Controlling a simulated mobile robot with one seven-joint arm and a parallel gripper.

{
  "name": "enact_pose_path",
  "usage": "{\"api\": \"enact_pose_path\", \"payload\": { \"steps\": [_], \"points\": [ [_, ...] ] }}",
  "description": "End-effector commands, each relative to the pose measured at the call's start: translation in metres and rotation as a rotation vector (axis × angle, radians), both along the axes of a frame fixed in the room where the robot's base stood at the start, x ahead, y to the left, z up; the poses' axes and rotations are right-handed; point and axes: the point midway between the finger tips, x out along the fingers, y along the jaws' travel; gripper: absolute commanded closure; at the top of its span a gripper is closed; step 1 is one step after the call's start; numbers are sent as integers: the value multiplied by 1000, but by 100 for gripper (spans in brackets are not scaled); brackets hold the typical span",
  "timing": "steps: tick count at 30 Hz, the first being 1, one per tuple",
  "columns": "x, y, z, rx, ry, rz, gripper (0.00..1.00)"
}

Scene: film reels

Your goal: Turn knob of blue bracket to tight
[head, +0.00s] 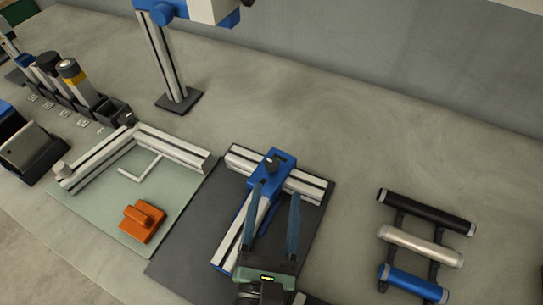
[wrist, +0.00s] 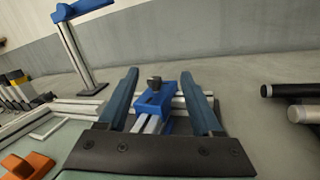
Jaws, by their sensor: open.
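The blue bracket (head: 283,163) sits on the metal rails over a dark mat, where a long rail meets a cross rail. Its dark knob (head: 271,164) stands on top of it. In the wrist view the blue bracket (wrist: 155,101) and its knob (wrist: 154,83) show ahead, between my two fingers. My gripper (head: 276,190) is open and empty. Its fingers point towards the bracket from the front, apart from the knob. In the wrist view my gripper (wrist: 160,76) has its fingers wide on either side of the bracket. The knob's tightness cannot be told.
An orange block (head: 142,221) lies on a pale green mat (head: 85,208) at left. A rack with black, silver and blue cylinders (head: 427,233) stands at right. A blue-topped post (head: 175,70) rises behind.

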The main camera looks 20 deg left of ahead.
Motion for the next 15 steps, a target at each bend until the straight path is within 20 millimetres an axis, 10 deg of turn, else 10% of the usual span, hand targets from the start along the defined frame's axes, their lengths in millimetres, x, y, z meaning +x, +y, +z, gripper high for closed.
{"api": "enact_pose_path", "payload": {
  "steps": [7,15],
  "points": [
    [-26,3,-34,-300,-7,79,34],
    [-1,11,-31,-300,-11,76,34]
  ]
}}
